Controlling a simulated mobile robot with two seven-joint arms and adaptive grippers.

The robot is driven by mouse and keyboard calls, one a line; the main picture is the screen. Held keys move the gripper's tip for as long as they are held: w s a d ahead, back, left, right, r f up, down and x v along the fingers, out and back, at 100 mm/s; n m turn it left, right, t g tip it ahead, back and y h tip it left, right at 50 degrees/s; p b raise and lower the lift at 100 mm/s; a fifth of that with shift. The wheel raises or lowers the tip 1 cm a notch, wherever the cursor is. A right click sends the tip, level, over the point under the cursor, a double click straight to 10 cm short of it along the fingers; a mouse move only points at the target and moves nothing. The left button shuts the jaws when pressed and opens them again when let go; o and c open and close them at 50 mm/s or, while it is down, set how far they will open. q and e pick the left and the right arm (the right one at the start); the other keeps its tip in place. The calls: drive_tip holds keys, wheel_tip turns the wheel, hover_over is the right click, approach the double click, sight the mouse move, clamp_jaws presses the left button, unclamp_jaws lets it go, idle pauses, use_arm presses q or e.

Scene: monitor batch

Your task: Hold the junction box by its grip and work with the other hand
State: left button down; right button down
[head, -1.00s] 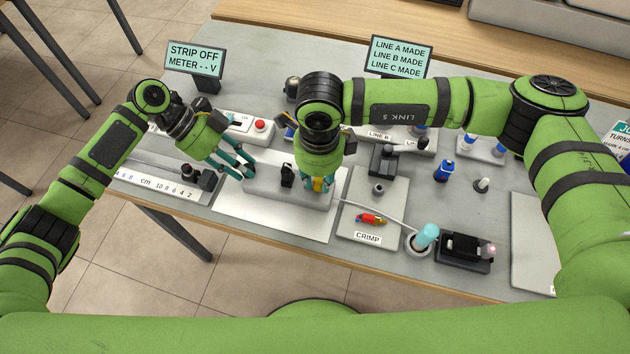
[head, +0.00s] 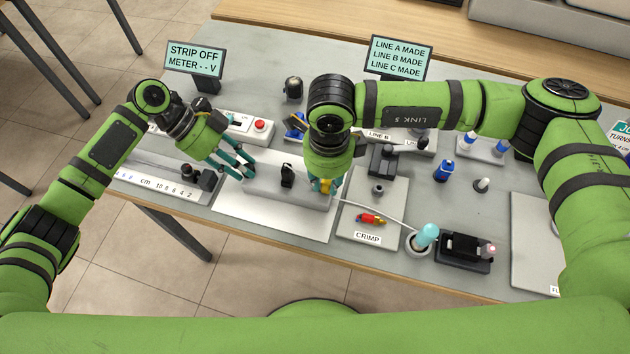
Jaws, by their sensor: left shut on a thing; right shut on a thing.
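The junction box (head: 262,190), a long grey block, lies on a white mat (head: 305,226) at the front of the table. My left gripper (head: 246,172) is shut at its left end, on what appears to be its grip, mostly hidden by the fingers. A small black part (head: 287,175) stands up from the box's middle. My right gripper (head: 325,188) is shut on a small yellow thing at the box's right end, largely hidden by the fingers. A pale cable (head: 375,217) runs from near this gripper toward a round holder.
A grey crimp plate (head: 388,208) with a red-yellow piece (head: 371,220) is right of the box. A cyan-topped item (head: 426,235) and black device (head: 464,253) stand near the front edge. Two screens (head: 195,60) (head: 399,57) stand behind. A ruler strip (head: 150,184) lies left.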

sight(329, 186)
drive_tip(key=shift+s+d+f, duration=0.1)
drive_tip(key=shift+s+d, duration=0.05)
drive_tip(key=shift+d, duration=0.1)
drive_tip(key=c, duration=1)
unclamp_jaws()
drive_tip(key=shift+o, duration=0.2)
wheel_tip(329, 186, up, 12)
drive_tip(key=shift+s, duration=0.25)
